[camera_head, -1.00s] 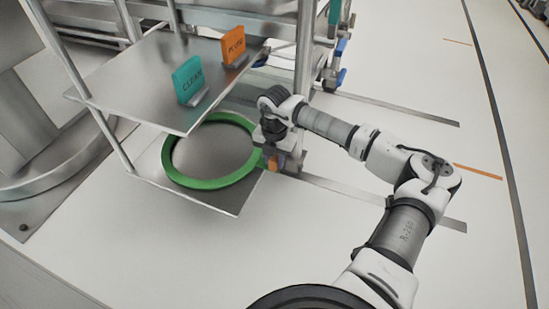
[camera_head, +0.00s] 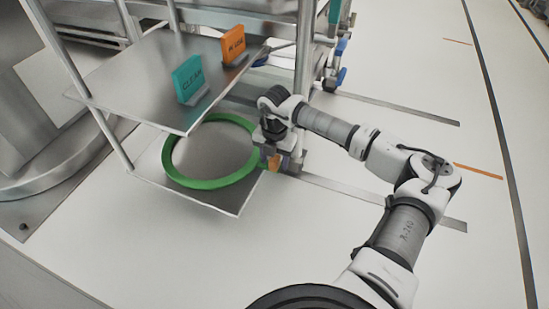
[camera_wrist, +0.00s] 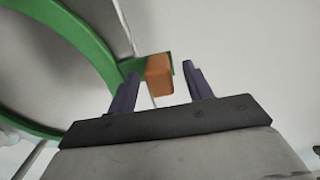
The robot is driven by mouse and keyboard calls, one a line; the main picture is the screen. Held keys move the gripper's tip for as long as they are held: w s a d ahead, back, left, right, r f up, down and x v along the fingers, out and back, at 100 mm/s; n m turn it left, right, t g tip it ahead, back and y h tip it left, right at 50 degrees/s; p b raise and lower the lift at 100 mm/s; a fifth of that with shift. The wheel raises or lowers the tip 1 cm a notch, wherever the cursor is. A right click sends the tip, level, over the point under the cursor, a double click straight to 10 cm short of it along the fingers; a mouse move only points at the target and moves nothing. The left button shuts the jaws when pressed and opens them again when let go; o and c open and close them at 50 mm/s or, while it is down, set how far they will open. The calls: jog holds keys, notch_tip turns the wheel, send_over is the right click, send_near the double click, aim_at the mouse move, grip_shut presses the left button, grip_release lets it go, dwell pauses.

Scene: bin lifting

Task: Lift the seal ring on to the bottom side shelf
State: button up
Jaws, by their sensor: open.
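The green seal ring (camera_head: 210,184) lies on the bottom side shelf (camera_head: 232,203), with its far edge partly hidden under the upper shelf. My gripper (camera_head: 272,166) is at the ring's right side, close to an orange block at its edge. In the wrist view the green ring (camera_wrist: 98,50) fills the upper left, and the orange block (camera_wrist: 159,75) on its tab shows beyond and between my two dark fingers (camera_wrist: 160,80). The fingers stand apart, and neither is seen closed on the block.
The upper shelf (camera_head: 130,75) carries a teal "CLEAN" sign (camera_head: 187,80) and an orange sign (camera_head: 233,46). Metal posts (camera_head: 303,60) of the rack stand close to my gripper. The white floor (camera_head: 400,75) to the right is open.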

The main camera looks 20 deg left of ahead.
notch_tip(320, 180, up, 14)
jog(key=p, duration=0.4)
jog(key=shift+f, duration=0.1)
dwell(0.3)
